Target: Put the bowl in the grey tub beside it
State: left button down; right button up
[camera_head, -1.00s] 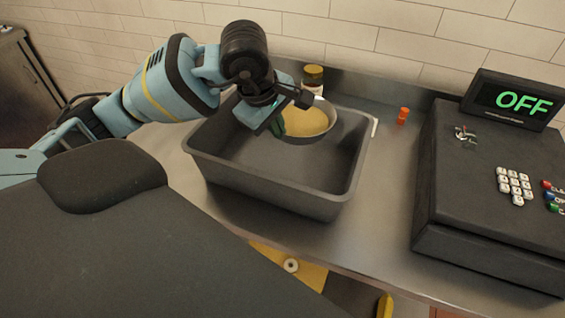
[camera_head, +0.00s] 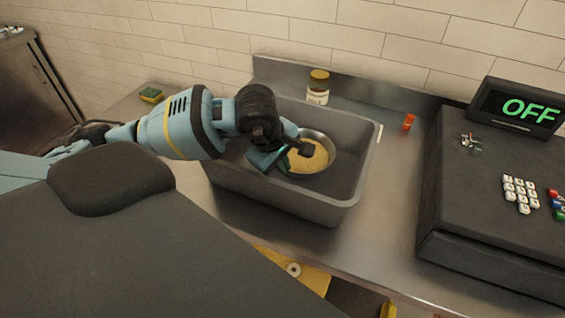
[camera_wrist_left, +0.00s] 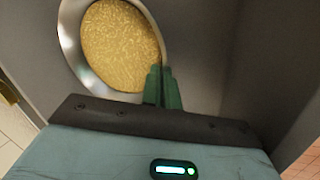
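The bowl (camera_head: 327,163) is a round metal bowl with grainy yellow contents. In the head view it is inside the walls of the grey tub (camera_head: 349,204), towards the tub's middle; I cannot tell whether it touches the tub floor. My left gripper (camera_head: 285,163) reaches down into the tub from the left and is shut on the bowl's near-left rim. In the left wrist view the green fingers (camera_wrist_left: 162,86) are close together at the rim of the bowl (camera_wrist_left: 68,38). The arm hides the tub's left part. My right gripper is not in view.
A jar with a yellow lid (camera_head: 318,88) stands behind the tub. A small orange item (camera_head: 408,123) is right of it, and a dark cash register (camera_head: 490,215) fills the right. A sponge (camera_head: 151,95) lies at the back left. Counter is clear between tub and register.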

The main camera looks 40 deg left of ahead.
pick_arm(q)
jog(key=shift+w, duration=0.1)
jog(key=c, duration=2.1)
grip_release()
jog(key=shift+f, duration=0.25)
jog(key=o, duration=0.4)
jog(key=shift+r, duration=0.1)
jog(key=shift+r, duration=0.55)
jog(key=v, duration=1.1)
jog(key=shift+s+r, duration=0.1)
jog(key=shift+s, duration=0.1)
